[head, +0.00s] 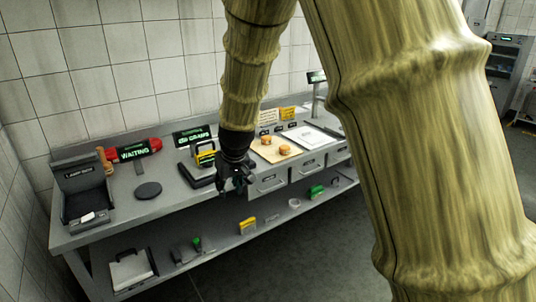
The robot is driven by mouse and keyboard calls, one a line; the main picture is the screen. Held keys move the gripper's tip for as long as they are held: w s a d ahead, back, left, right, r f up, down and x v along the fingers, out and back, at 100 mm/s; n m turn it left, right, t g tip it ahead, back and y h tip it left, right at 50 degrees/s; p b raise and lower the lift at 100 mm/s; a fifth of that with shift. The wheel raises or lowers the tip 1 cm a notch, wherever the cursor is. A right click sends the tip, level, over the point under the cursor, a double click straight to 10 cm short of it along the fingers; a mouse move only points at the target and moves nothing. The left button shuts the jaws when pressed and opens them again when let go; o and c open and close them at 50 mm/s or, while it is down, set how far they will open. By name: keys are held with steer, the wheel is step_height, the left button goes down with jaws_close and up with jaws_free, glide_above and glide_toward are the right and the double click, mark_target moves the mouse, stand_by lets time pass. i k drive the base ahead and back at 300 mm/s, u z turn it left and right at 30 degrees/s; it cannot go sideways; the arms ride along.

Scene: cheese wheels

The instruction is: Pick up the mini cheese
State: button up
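Two small round orange pieces lie on a tan board (269,153) on the counter; they look like mini cheeses. The nearer mini cheese (284,150) is toward the board's front right, and the other mini cheese (266,140) is behind it to the left. My gripper (238,188) is dark and hangs downward near the counter's front edge, left of the board and apart from both pieces. Its fingers are too small and dark to tell whether they are open or shut. I see nothing clearly held in it.
A white sheet or tray (310,136) lies right of the board. A dark device (201,178) with a yellow item stands left of my gripper. A black disc (148,190), a "WAITING" sign (134,152) and an open black box (84,192) are farther left. A lower shelf holds several items.

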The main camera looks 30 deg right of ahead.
mark_target(284, 149)
steer(key=u, duration=0.5)
steer(key=i, duration=2.15)
steer(key=z, duration=1.45)
steer(key=i, duration=0.7)
steer(key=z, duration=0.65)
